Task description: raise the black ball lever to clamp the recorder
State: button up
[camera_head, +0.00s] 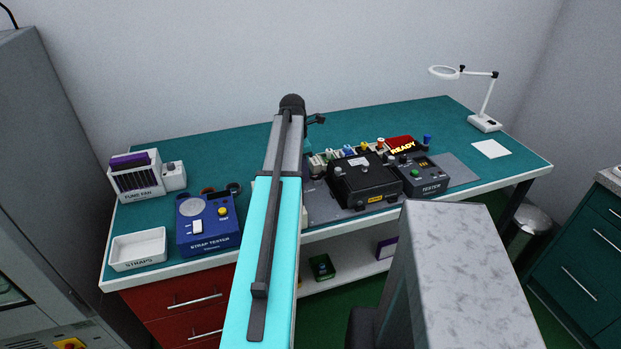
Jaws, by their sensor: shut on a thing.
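The recorder is most likely the black box (365,182) with a yellow label on its front, on a grey mat (325,209) at the middle of the bench. I cannot make out the black ball lever; my own arm covers the area just left of the box. A dark grey tester (424,178) with a green button stands close to the right of the box.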

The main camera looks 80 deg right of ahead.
jog(key=shift+s+r, duration=0.15)
jog(key=shift+s, duration=0.1)
jog(key=shift+s+d+r+p, duration=0.15)
jog(key=shift+s+r+p, duration=0.15)
jog(key=shift+p, duration=0.15)
